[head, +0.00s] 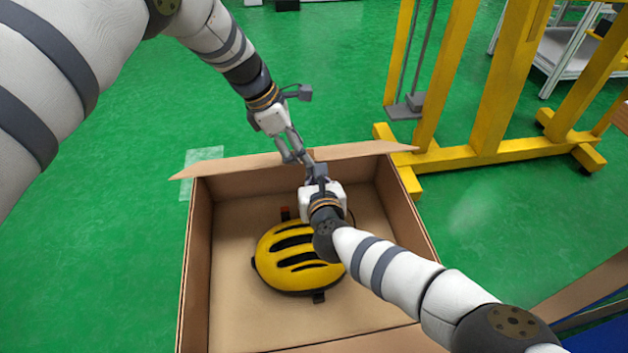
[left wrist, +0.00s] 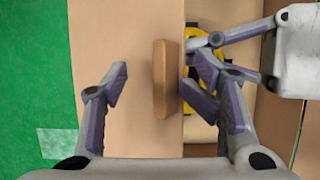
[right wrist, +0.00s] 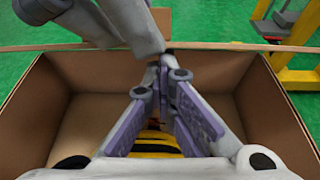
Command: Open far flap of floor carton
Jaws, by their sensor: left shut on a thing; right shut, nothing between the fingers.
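The brown open-topped carton (head: 197,250) stands on the green floor. Its far flap (head: 235,165) lies folded outward beyond the far wall; it also shows in the left wrist view (left wrist: 100,40). A raised brown tab (left wrist: 166,80) stands on the flap in the left wrist view. My left gripper (head: 298,158) is at the flap's middle, its fingers either side of the tab and shut on it; finger contact is hard to see. My right gripper (head: 318,172) is shut and empty just inside the far edge, close to the left one; its fingertips (right wrist: 163,78) meet.
A yellow helmet (head: 290,262) with black slots lies inside the carton below my right arm. A yellow frame (head: 480,150) stands on the floor behind and right of the carton. The green floor left of the carton is clear.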

